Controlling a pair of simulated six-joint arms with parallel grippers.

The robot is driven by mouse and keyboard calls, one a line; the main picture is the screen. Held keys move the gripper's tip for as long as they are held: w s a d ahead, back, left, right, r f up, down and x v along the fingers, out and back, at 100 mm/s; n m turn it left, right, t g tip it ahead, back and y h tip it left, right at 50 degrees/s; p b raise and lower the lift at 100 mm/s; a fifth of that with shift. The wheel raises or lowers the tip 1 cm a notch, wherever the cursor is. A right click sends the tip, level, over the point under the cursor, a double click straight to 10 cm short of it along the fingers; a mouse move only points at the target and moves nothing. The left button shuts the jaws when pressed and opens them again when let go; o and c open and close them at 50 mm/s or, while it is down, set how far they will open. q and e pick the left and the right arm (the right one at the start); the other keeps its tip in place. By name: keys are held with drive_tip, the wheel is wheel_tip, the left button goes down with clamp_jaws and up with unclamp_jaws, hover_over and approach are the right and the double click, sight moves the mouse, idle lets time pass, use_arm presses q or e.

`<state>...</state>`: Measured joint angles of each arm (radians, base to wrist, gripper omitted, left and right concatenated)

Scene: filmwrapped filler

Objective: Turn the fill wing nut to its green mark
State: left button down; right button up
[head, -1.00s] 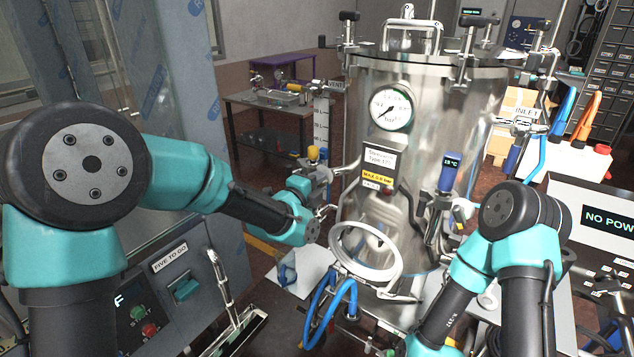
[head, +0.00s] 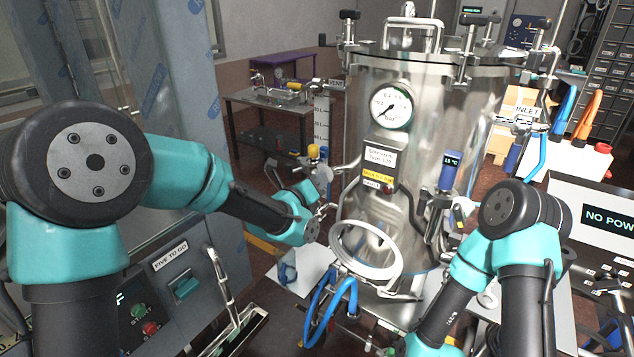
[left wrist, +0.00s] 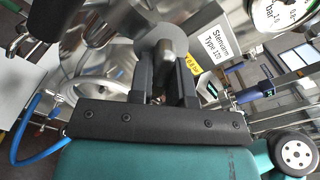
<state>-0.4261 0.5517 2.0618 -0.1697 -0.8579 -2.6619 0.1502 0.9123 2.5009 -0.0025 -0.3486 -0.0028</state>
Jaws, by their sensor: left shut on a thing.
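My left gripper (left wrist: 165,75) has both dark fingers closed around a dark, rounded piece with a grey disc (left wrist: 157,41) behind it. This is where the fill wing nut would be, but its wings are mostly hidden by the fingers. In the head view my left wrist (head: 303,192) is at the left side of the steel vessel (head: 440,120), below a yellow-topped fitting (head: 314,152); the fingertips are hard to make out there. I cannot make out a green mark. My right arm runs out at the bottom edge and its gripper is out of view.
A pressure gauge (head: 391,107) and a small display (head: 450,170) are on the vessel. A grey machine with a START button (head: 138,311) stands at the left.

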use_arm(q)
drive_tip(key=shift+m, duration=0.9)
drive_tip(key=c, duration=1.1)
unclamp_jaws()
drive_tip(key=shift+o, duration=0.2)
drive_tip(key=v, duration=1.7)
drive_tip(key=shift+a, duration=0.2)
drive_tip(key=shift+s+f, duration=0.1)
drive_tip(key=shift+s, duration=0.05)
